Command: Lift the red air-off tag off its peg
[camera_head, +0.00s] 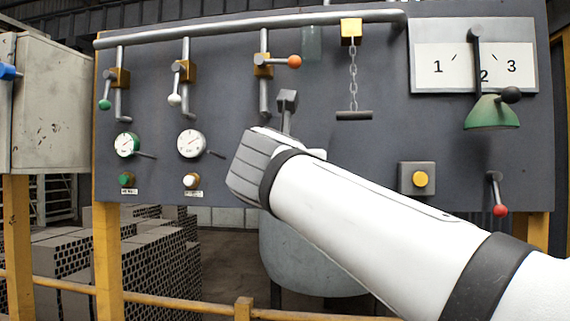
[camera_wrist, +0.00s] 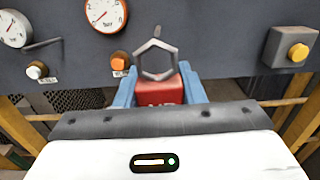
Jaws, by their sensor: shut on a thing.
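In the wrist view the red tag (camera_wrist: 160,93) sits between the two blue fingers of my gripper (camera_wrist: 158,80), which is shut on it. White lettering shows at its lower edge, partly cut off by my gripper body. A grey six-sided ring (camera_wrist: 139,60) stands up from the tag's top. A short grey peg (camera_wrist: 157,31) shows at the ring's upper corner. I cannot tell whether the ring still hangs around the peg. In the head view my wrist and arm hide the fingers and the tag.
A yellow button box (camera_head: 417,178) is right of my wrist. An orange-handled valve lever (camera_head: 294,61) and a chain with a bar (camera_head: 353,115) hang above. White gauges (camera_head: 191,143) are left. The green lamp shade (camera_head: 491,113) is far right. A yellow rail (camera_head: 180,304) runs below.

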